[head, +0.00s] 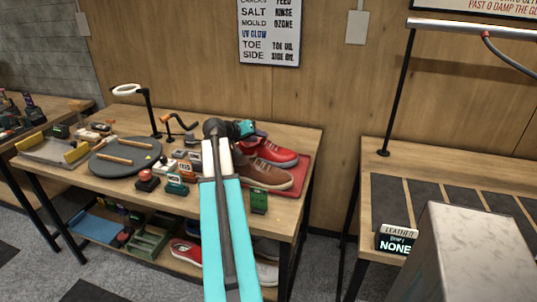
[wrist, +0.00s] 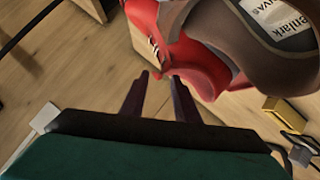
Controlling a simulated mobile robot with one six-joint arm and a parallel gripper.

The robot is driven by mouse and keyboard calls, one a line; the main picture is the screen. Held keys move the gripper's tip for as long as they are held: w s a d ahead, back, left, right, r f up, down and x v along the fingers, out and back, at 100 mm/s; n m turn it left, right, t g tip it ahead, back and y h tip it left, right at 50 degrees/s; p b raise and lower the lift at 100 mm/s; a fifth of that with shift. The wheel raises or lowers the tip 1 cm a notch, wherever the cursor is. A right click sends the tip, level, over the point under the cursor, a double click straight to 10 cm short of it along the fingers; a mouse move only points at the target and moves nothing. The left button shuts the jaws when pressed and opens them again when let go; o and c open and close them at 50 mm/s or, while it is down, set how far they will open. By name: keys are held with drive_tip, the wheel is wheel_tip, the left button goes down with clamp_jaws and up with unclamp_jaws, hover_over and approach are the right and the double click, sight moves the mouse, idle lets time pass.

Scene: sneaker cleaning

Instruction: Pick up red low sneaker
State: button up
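A red low sneaker (head: 278,153) stands on a red mat (head: 303,172) at the right end of the workbench, behind a brown sneaker (head: 262,174). My gripper (head: 260,133) is above the left, heel end of the red sneaker; my arm partly hides that area. In the wrist view, my two dark fingers (wrist: 160,76) are apart with nothing between them. The red sneaker (wrist: 175,55) is just beyond their tips; contact cannot be told. A dark shoe opening with a white label (wrist: 278,22) fills the upper right.
Several small bottles and boxes (head: 177,184) stand left of the mat. A round dark turntable (head: 125,158) and a tray (head: 50,150) are farther left. Another red sneaker (head: 186,252) is on the lower shelf. A bench with dark strips (head: 455,192) stands at right.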

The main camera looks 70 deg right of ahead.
sight(267, 148)
drive_tip(key=shift+p+x, duration=0.45)
drive_tip(key=shift+x, duration=1.7)
drive_tip(key=shift+a, duration=0.1)
clamp_jaws()
